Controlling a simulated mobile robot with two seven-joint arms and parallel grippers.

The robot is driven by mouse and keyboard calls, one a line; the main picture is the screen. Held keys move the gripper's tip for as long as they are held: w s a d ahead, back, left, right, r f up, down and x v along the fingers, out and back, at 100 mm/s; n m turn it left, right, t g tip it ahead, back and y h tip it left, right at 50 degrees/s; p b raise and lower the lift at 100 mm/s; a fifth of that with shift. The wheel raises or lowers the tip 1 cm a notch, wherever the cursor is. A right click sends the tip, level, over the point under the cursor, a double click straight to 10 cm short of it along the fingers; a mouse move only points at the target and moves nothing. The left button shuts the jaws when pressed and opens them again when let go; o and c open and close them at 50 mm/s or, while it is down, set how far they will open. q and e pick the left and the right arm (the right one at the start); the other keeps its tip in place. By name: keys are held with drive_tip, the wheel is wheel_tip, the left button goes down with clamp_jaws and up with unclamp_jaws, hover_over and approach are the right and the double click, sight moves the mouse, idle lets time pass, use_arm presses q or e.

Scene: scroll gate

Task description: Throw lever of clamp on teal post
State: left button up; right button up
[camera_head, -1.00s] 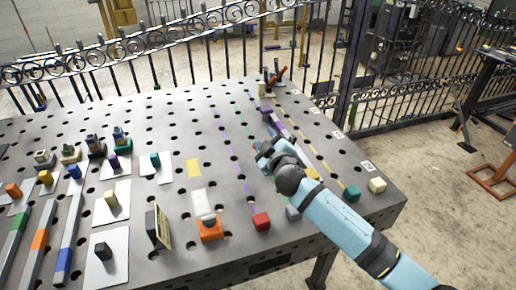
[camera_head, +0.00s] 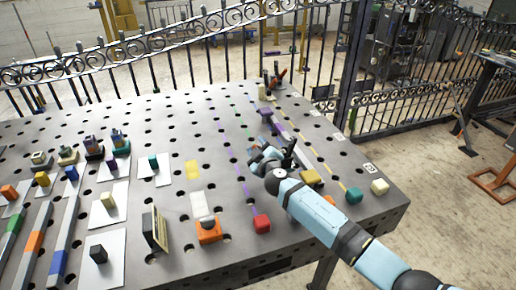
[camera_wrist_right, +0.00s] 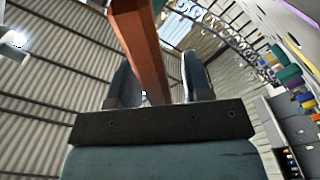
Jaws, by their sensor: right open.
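My right gripper (camera_head: 258,155) is over the right half of the table, seen small from behind its wrist. In the right wrist view its two fingers (camera_wrist_right: 160,85) are apart, and an orange-brown bar (camera_wrist_right: 140,40) runs down between them; I cannot tell whether it touches them. A dark upright piece (camera_head: 291,150) stands by the gripper in the head view. A clamp with dark and red levers (camera_head: 274,80) is at the far corner. Which clamp sits on a teal post is unclear. My left gripper is not in view.
Several small posts and pads fill the left side. An iron fence (camera_head: 170,55) stands behind.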

drive_tip(key=shift+w, duration=0.15)
clamp_jaws()
drive_tip(key=d+r+m, duration=0.1)
drive_tip(key=m, duration=0.1)
drive_tip(key=w+d+m, duration=0.1)
drive_tip(key=d+m, duration=0.1)
drive_tip(key=d+r+m, duration=0.1)
drive_tip(key=m, duration=0.2)
drive_tip(key=shift+w+d+r+p, duration=0.25)
drive_tip(key=shift+d+r+p, duration=0.05)
drive_tip(key=shift+d+p, duration=0.05)
idle(0.3)
idle(0.4)
